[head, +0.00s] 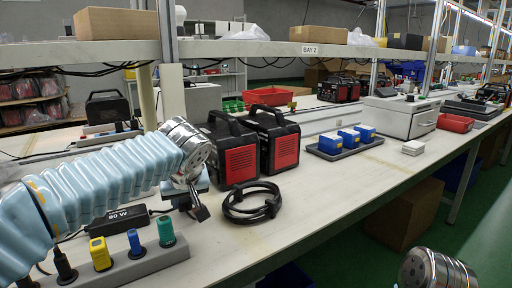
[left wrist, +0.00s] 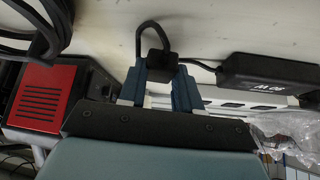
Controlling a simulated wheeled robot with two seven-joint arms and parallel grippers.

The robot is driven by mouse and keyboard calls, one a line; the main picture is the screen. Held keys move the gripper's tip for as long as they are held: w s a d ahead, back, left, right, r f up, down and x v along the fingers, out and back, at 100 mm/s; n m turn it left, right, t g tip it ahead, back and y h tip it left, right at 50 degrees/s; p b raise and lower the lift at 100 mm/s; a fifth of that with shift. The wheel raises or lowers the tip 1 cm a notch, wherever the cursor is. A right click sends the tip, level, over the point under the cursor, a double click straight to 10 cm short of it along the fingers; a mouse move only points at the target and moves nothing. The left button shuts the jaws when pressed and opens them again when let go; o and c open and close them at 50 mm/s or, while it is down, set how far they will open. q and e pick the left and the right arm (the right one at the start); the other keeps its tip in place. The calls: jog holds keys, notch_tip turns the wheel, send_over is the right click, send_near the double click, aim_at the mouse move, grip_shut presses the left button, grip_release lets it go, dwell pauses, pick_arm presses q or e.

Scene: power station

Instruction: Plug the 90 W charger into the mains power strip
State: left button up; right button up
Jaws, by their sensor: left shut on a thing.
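My left gripper (head: 196,203) points down over the bench, just behind and right of the power strip. In the left wrist view its two blue fingers (left wrist: 160,88) are shut on a black plug (left wrist: 158,64). A cable runs from the plug to the charger (left wrist: 268,80), a black brick marked 90 W. The charger (head: 117,221) lies on the bench behind the strip. The grey power strip (head: 142,267) stands at the front left and bears black, yellow, blue and green plugs. My right gripper is not in view.
A coiled black cable (head: 250,203) lies right of my left gripper. Two black-and-red power units (head: 235,153) stand behind it. A tray (head: 345,149) with blue blocks is farther right. The bench front is clear right of the strip. A shelf (head: 250,49) crosses above.

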pick_arm(q)
jog(key=shift+r+p, duration=1.65)
jog(key=shift+r, duration=0.55)
